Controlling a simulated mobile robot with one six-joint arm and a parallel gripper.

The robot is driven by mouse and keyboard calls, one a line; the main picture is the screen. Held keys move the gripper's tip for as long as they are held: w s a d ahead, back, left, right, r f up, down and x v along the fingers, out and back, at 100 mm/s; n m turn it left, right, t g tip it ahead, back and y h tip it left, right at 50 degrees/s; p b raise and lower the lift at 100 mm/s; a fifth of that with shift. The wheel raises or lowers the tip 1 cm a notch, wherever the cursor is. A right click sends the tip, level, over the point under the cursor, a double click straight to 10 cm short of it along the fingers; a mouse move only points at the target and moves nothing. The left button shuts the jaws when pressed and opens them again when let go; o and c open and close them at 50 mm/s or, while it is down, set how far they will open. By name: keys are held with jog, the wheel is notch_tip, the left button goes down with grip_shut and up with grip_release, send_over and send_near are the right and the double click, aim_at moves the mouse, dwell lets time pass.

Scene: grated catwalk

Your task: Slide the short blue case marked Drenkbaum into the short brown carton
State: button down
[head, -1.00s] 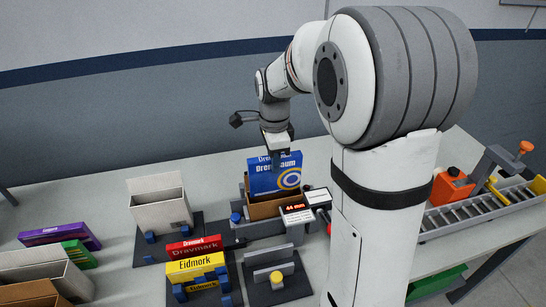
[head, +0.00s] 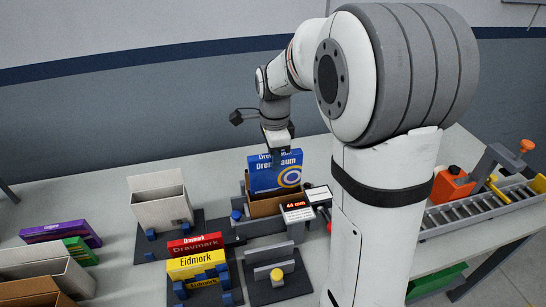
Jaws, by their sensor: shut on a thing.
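The blue case (head: 268,179) marked Drenkbaum stands upright, its lower part inside the mouth of the short brown carton (head: 262,207). Much of the case still shows above the carton's front wall. My gripper (head: 276,153) is shut on the top of the blue case from above; its fingertips are partly hidden by the case. The carton sits in a grey holder with a blue knob (head: 236,216) at its left. A small display (head: 297,206) at its right reads about 44 mm.
A tall pale carton (head: 163,203) stands open to the left. Red (head: 195,245) and yellow (head: 197,264) cases stand in front, beside a grey fixture with a yellow knob (head: 276,275). Purple (head: 59,232) and green (head: 80,250) cases lie far left. A roller conveyor (head: 480,211) is at right.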

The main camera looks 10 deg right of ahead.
aim_at(274, 182)
dwell(0.4)
jog(key=shift+f+b, duration=3.5)
jog(key=shift+f, duration=1.25)
jog(key=c, duration=1.2)
grip_release()
jog(key=shift+c, duration=0.2)
jog(key=shift+o, duration=0.4)
jog(key=shift+r, duration=0.1)
jog(key=shift+r, duration=0.1)
